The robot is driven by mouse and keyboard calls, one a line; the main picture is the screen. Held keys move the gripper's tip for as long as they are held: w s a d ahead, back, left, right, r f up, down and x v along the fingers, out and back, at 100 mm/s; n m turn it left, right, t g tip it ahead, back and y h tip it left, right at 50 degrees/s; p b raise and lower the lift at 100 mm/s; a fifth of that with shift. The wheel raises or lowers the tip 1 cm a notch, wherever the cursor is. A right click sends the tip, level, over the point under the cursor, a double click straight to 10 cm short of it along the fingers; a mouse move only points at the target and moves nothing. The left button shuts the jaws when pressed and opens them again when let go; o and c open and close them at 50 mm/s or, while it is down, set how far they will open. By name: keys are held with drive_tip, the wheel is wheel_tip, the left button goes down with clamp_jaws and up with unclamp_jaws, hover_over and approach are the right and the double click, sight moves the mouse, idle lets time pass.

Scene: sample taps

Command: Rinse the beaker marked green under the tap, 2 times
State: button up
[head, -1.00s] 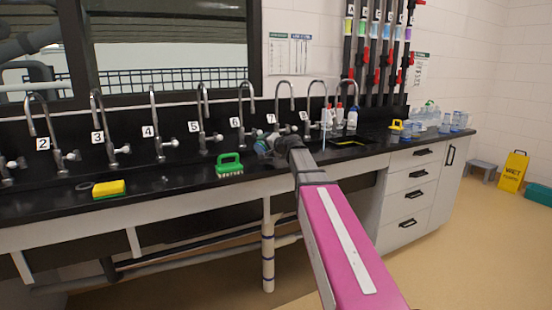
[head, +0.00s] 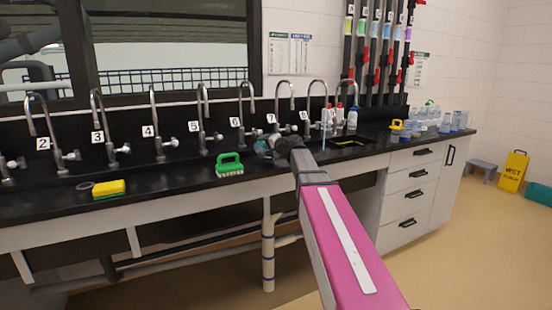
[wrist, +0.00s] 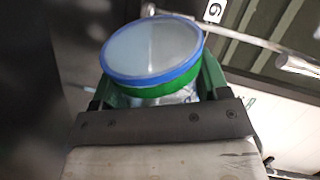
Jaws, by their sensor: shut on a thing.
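My gripper (head: 271,152) is shut on a beaker (head: 262,146) over the counter, in front of taps 6 and 7. In the wrist view the beaker (wrist: 152,48) shows a blue rim and a green band below it, between the two fingers of my gripper (wrist: 158,88). Its mouth faces the wrist camera at a tilt; the inside looks pale and I cannot tell if it holds water. A row of numbered curved taps stands along the back, among them tap 6 (head: 240,115) and tap 7 (head: 281,100). A thin pale blue streak hangs below the tap marked 8 (head: 310,100).
A green brush (head: 229,166) lies left of my gripper, and a yellow sponge (head: 109,188) farther left. Several clear beakers (head: 445,122) and a yellow object (head: 396,126) stand at the right end of the counter (head: 190,178).

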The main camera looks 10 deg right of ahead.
drive_tip(key=shift+w+d+f+m, duration=0.45)
drive_tip(key=shift+d+m, duration=0.1)
drive_tip(key=shift+m, duration=0.15)
idle(0.6)
drive_tip(key=shift+w+d+r+m+g+y+p, duration=0.2)
drive_tip(key=shift+r+m, duration=0.1)
drive_tip(key=shift+m, duration=0.2)
drive_tip(key=shift+w+d+r+m+g+y+p, duration=0.15)
drive_tip(key=shift+r+m+g, duration=0.1)
drive_tip(key=shift+m, duration=0.25)
idle(1.0)
